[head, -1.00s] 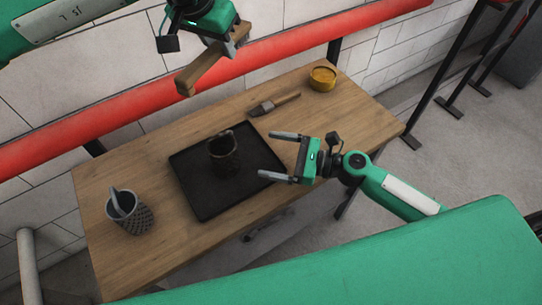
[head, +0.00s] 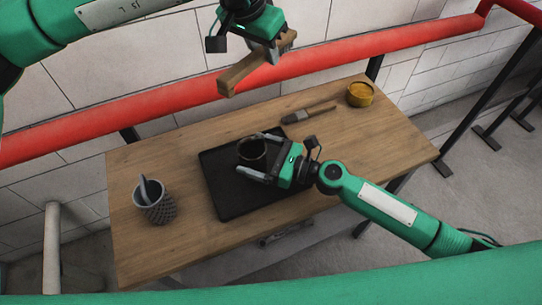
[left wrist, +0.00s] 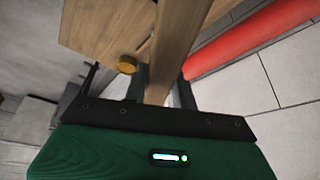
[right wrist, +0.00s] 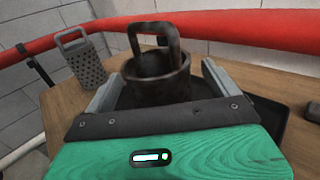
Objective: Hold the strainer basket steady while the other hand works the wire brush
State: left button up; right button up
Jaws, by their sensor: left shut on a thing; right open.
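The dark strainer basket (head: 252,147) stands upright on the black tray; its raised loop handle shows in the right wrist view (right wrist: 160,84). My right gripper (head: 258,156) is open, with one finger on each side of the basket; I cannot tell whether they touch it. My left gripper (head: 270,50) is shut on the wooden brush (head: 242,74), high above the back of the table and apart from the basket. The brush's wood also fills the middle of the left wrist view (left wrist: 170,50). Its bristles are not clearly seen.
The black tray (head: 226,195) lies on the wooden table (head: 180,250). A grey perforated container with a handle (head: 155,206) stands at the table's left. A flat brush (head: 308,114) and a yellow tin (head: 360,94) lie at the back right. A red pipe (head: 170,101) runs behind the table.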

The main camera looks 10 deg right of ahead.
jog(key=shift+w+a, duration=0.25)
jog(key=shift+a, duration=0.15)
jog(key=c, duration=1.3)
